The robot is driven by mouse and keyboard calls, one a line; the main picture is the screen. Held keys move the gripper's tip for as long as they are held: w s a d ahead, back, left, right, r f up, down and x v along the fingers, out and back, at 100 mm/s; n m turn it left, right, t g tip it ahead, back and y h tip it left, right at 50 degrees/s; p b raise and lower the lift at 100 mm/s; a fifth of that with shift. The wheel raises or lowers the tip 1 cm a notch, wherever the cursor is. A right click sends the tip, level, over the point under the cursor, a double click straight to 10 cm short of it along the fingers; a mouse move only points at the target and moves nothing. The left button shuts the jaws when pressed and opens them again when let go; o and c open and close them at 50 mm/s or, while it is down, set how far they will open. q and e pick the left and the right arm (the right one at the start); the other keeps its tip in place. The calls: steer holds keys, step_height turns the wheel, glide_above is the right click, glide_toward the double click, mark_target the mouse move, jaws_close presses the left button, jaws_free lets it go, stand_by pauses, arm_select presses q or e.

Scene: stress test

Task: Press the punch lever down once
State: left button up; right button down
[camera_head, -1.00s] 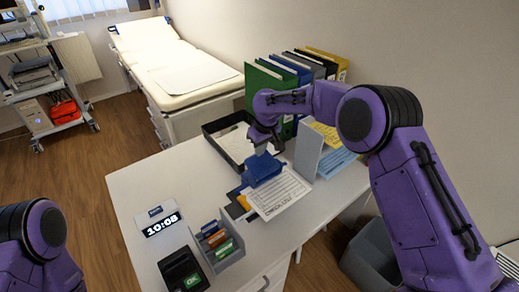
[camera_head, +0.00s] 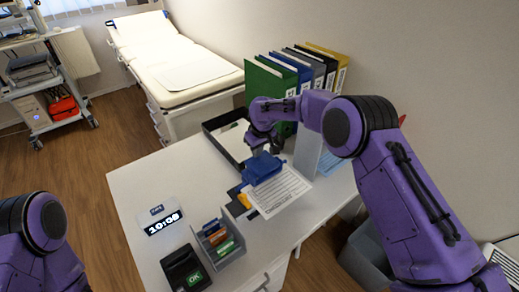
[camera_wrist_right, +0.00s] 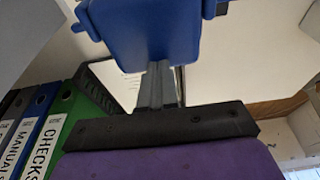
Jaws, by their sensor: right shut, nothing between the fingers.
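The blue punch (camera_head: 262,168) stands on the white desk with a printed sheet (camera_head: 280,192) at its front. My right gripper (camera_head: 270,147) is shut and empty, pointing down just at the back of the punch's top. In the right wrist view the blue punch (camera_wrist_right: 145,30) fills the top middle, and the shut fingers (camera_wrist_right: 158,85) reach up to its edge. Whether they touch the lever cannot be told. My left arm shows at the lower left of the head view, but its gripper is out of view.
A black tray (camera_head: 212,138) lies behind the punch, and upright binders (camera_head: 270,85) stand at the back. A grey holder (camera_head: 218,243), a clock (camera_head: 163,222) and a black OK device (camera_head: 186,270) are at the front. The desk's left part (camera_head: 140,185) is clear.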

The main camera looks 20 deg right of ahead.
steer(key=shift+s+f, duration=0.15)
steer(key=shift+f, duration=0.05)
steer(key=p+v, duration=0.2)
steer(key=w+p+v, duration=0.1)
steer(key=p+v, duration=0.2)
steer(key=shift+w+a, duration=0.2)
steer(key=shift+w+a+r+b, duration=0.1)
steer(key=shift+r+b, duration=0.2)
steer(key=shift+b, duration=0.55)
steer(key=w+b+v, duration=0.2)
steer(key=v, duration=0.6)
steer(key=shift+s+a+r, duration=0.25)
steer(key=shift+r, duration=0.35)
